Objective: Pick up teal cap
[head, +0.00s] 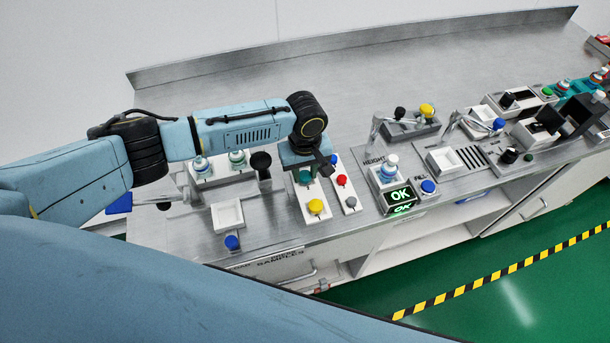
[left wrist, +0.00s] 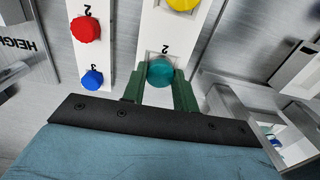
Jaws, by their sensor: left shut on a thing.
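The teal cap (left wrist: 160,71) sits at slot 2 of a white strip (left wrist: 152,22), between the two green fingers of my left gripper (left wrist: 159,84) in the left wrist view. The fingers are shut on it from both sides. In the head view the teal cap (head: 305,177) shows just below my left gripper (head: 308,170), which points down over the white strip. The cap still appears to be at its slot; I cannot tell whether it is lifted. My right gripper is not in view.
A yellow cap (head: 316,206) is on the same strip. A neighbouring strip holds a red cap (head: 341,180), a blue cap (head: 333,160) and a grey cap (head: 350,202). A station with a green OK display (head: 400,195) stands to the right. The back of the metal bench (head: 380,75) is clear.

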